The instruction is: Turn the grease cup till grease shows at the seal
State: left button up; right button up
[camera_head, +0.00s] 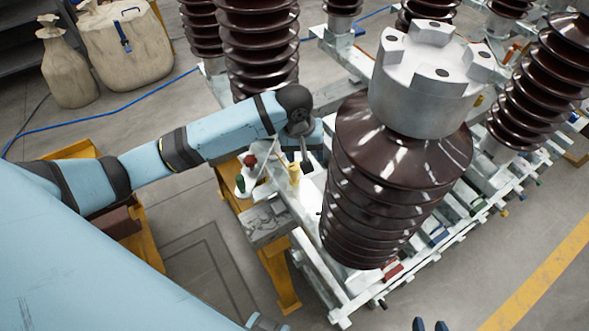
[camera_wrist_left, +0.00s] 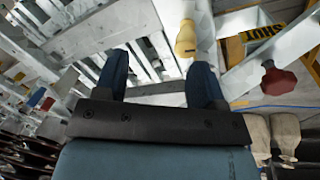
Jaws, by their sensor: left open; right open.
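A small yellow fitting, which looks like the grease cup (camera_head: 294,173), stands on the pale steel frame beside the large brown insulator. In the left wrist view the yellow cup (camera_wrist_left: 186,40) is just beyond the fingertips, nearer the right finger. My left gripper (camera_wrist_left: 161,72) is open, its two blue fingers apart with nothing between them. In the head view my left gripper (camera_head: 304,155) is close to the cup and partly hidden by its own wrist. My right gripper (camera_head: 430,325) shows only as two parted dark fingertips at the bottom edge. I cannot make out grease or the seal.
A red knob (camera_head: 250,160) is left of the cup; it also shows in the wrist view (camera_wrist_left: 278,80). The big brown insulator (camera_head: 385,190) with its metal cap stands close to the right. A blue cable (camera_head: 110,112) crosses the floor. Two beige sacks (camera_head: 125,45) stand behind.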

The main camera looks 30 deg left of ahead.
aim_at(294, 169)
pick_arm(q)
jog(key=w+a+r+n+g+y, duration=0.1)
jog(key=w+a+r+n+y, duration=0.1)
jog(key=a+r, duration=0.15)
jog(key=f, duration=0.4)
jog(key=f+b, duration=0.1)
jog(key=f, duration=0.8)
jog(key=shift+s+a+f, duration=0.1)
jog(key=shift+a+f, duration=0.2)
jog(key=shift+f, duration=0.05)
jog(key=c, duration=0.9)
